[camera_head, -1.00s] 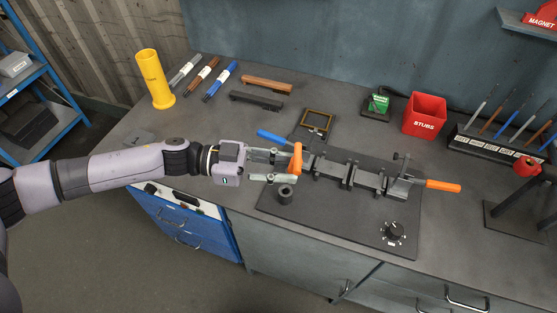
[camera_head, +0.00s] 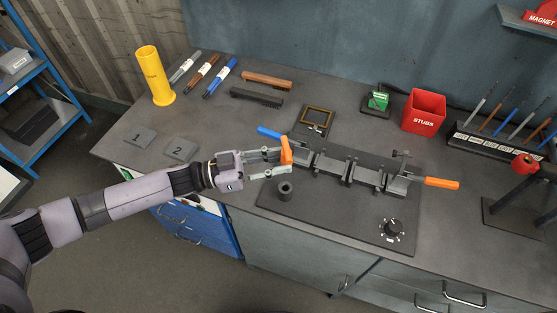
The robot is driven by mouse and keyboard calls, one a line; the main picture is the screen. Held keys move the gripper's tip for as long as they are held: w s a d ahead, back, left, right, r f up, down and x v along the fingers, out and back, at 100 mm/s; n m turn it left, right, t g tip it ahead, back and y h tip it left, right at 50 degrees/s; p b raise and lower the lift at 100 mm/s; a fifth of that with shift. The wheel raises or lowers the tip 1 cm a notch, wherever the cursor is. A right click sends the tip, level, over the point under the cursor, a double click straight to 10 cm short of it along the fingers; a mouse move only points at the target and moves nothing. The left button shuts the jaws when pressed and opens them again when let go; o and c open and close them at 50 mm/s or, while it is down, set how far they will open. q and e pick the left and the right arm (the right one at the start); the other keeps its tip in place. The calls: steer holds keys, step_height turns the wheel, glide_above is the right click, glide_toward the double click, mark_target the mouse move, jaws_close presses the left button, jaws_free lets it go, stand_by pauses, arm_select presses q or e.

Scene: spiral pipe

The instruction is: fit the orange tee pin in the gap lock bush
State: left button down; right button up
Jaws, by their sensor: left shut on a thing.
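My left gripper (camera_head: 282,160) comes in from the left and is shut on the orange tee pin (camera_head: 286,149). The pin's orange part stands up between the fingertips, above the left end of the grey fixture. Its lower part is hidden by the fingers. A dark round bush (camera_head: 285,190) with a hole in its top stands on the dark base plate (camera_head: 330,220), just below the fingertips in the picture. I take it to be the gap lock bush. The pin is apart from it. My right gripper is not in view.
The grey fixture (camera_head: 348,170) has a blue handle (camera_head: 268,132) at its left and an orange handle (camera_head: 441,183) at its right. Grey plates 1 (camera_head: 139,137) and 2 (camera_head: 180,149) lie at the left.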

arm_select(q)
step_height(320, 180, down, 6)
steer(key=b, duration=0.4)
steer(key=shift+r, duration=0.1)
steer(key=shift+f, duration=0.25)
stand_by(0.5)
steer(key=shift+s+f, duration=0.2)
steer(key=shift+f, duration=0.1)
stand_by(0.8)
